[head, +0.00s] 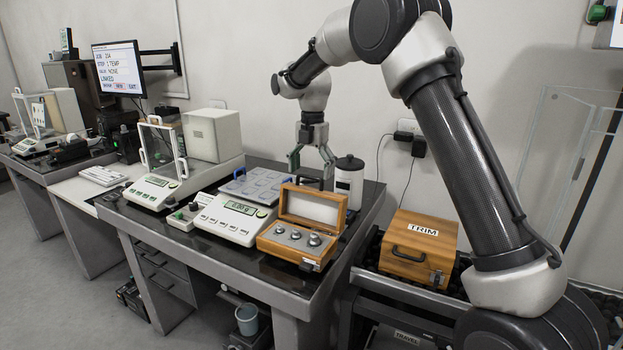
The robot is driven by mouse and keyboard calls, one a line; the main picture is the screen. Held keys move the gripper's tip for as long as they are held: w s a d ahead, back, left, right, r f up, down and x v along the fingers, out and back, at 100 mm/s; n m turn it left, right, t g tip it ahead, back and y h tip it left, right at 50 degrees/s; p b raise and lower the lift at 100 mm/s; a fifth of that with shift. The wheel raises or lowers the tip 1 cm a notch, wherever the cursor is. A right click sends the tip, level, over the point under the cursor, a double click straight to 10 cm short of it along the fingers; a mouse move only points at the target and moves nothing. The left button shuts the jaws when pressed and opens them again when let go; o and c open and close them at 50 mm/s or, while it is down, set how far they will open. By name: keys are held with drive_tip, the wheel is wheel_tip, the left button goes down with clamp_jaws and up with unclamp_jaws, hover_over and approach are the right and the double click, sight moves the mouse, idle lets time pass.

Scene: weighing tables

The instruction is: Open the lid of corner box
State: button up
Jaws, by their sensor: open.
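A wooden box (296,243) stands at the front right corner of the main table. Its lid (313,207) stands raised at the back, showing a pale lining. Several metal weights sit in its tray. A second wooden box, marked TRIM (418,247), stands on the lower bench to the right with its lid shut and a dark handle on its front. No label says which is the corner box. My gripper (312,169) points down, open and empty, behind and above the raised lid. Whether its fingertips touch anything is unclear.
A white canister with a black lid (348,180) stands close to the right of my gripper. A balance (235,219) and a blue-grey tray (257,185) lie left of the open box. A glass-shielded balance (153,191) stands further left. My arm crosses above the TRIM box.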

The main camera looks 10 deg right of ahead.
wheel_tip(320, 180, up, 9)
drive_tip(key=shift+w+d, duration=0.2)
drive_tip(key=shift+d, duration=0.05)
drive_tip(key=shift+r, duration=0.1)
drive_tip(key=f+m, duration=0.1)
drive_tip(key=m, duration=0.2)
drive_tip(key=s+f+m, duration=0.1)
drive_tip(key=f+m, duration=0.1)
drive_tip(key=m, duration=0.1)
drive_tip(key=s+d+f+m, duration=0.1)
drive_tip(key=m, duration=0.2)
drive_tip(key=shift+f, duration=0.3)
drive_tip(key=s+d+r+m+t, duration=0.1)
drive_tip(key=s+d+m, duration=0.5)
drive_tip(key=s, duration=0.7)
drive_tip(key=s+d+r+m+t, duration=0.2)
drive_tip(key=s+d+m, duration=0.5)
drive_tip(key=s, duration=0.5)
drive_tip(key=s+d+r+m+t, duration=0.1)
drive_tip(key=s+d+m, duration=0.5)
drive_tip(key=s, duration=0.7)
drive_tip(key=shift+s+d+r+t, duration=0.3)
drive_tip(key=shift+d+r+t, duration=0.15)
drive_tip(key=shift+d, duration=0.2)
